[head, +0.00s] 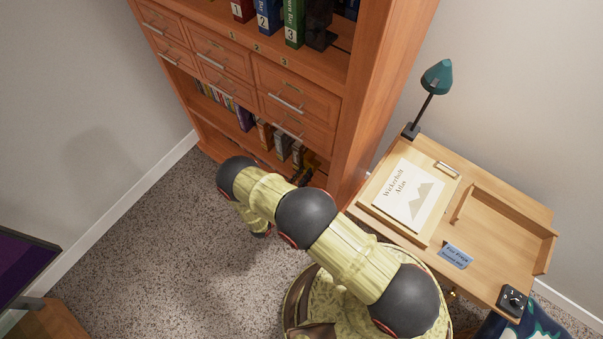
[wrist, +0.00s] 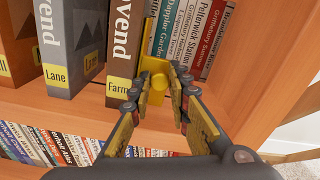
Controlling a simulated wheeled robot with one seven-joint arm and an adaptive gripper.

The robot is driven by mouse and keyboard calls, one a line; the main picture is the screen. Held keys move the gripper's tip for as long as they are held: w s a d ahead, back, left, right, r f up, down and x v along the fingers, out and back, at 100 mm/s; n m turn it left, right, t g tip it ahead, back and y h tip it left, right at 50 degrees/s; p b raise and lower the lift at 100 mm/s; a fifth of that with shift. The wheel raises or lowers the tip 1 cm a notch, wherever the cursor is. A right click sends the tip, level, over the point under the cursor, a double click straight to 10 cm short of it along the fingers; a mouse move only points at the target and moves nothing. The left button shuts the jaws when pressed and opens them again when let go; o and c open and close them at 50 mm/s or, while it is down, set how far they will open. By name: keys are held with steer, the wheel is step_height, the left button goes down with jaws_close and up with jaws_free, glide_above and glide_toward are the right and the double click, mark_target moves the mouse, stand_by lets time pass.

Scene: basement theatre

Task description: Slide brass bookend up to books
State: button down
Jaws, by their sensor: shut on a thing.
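The brass bookend (wrist: 153,64) is a yellow upright plate with a rounded knob, on the wooden shelf in the wrist view. My gripper (wrist: 160,90) is shut on its knob, one finger on each side. Directly left of the bookend stands a thick brown book (wrist: 122,52) labelled "Farm", and left of that a grey one (wrist: 72,45) labelled "Lane". Whether the bookend touches the brown book is unclear. Thinner books (wrist: 187,32) stand behind and to the right. In the head view my arm largely hides the gripper and bookend.
The bookcase (head: 351,100) has drawers above this shelf and its side panel to the right. Another row of books (wrist: 40,146) shows on a lower level. A desk (head: 500,262) with a lamp (head: 437,77) and an atlas (head: 411,197) stands right. Carpet (head: 150,225) is open at left.

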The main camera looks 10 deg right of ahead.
steer(key=c, duration=1.7)
jaws_free()
steer(key=shift+o, duration=0.2)
